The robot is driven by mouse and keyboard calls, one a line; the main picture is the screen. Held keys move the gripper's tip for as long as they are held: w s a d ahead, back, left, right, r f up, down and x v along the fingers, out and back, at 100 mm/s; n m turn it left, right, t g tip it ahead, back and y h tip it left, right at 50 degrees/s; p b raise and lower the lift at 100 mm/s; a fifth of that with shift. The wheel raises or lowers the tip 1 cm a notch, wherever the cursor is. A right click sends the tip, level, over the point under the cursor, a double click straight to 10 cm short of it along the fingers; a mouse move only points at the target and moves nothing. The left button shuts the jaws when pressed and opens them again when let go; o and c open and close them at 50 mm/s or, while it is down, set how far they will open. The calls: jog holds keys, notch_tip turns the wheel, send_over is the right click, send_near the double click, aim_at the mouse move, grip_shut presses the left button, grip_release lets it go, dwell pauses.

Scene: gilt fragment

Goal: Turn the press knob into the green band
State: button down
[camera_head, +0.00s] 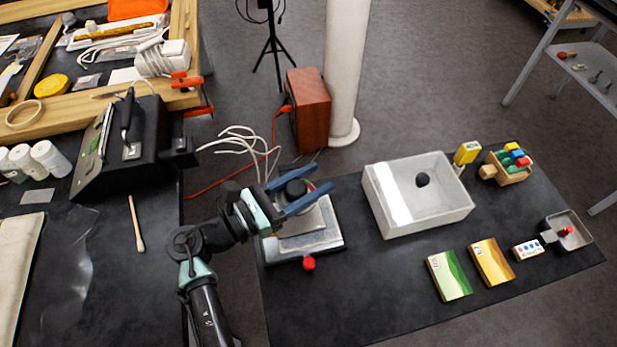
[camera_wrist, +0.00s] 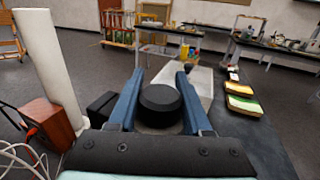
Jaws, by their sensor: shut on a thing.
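The press (camera_head: 322,237), a grey metal block with a light plate on top, stands at the left end of the right-hand dark table. Its round black knob (camera_head: 297,187) sits between the two blue fingers of my gripper (camera_head: 321,177). In the wrist view the knob (camera_wrist: 160,98) is between the fingers (camera_wrist: 160,73), one on each side, and my gripper is shut on it. A small red ball-shaped part (camera_head: 309,263) shows at the press's front edge. I cannot make out a green band on the press; my gripper and arm hide part of it.
A white open bin (camera_head: 440,218) with a dark round thing inside stands right of the press. Boxes, a yellow thing (camera_head: 467,152) and a small metal tray (camera_head: 580,240) lie farther right. A black device (camera_head: 150,150) stands on the left table.

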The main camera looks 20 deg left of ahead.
jog(key=shift+s+d+m+g+h, duration=0.1)
jog(key=shift+m+g+h, duration=0.4)
jog(key=shift+h, duration=0.1)
jog(key=shift+c, duration=1.6)
grip_release()
jog(key=b+v, duration=0.1)
jog(key=v, duration=1.2)
jog(key=shift+b, duration=0.4)
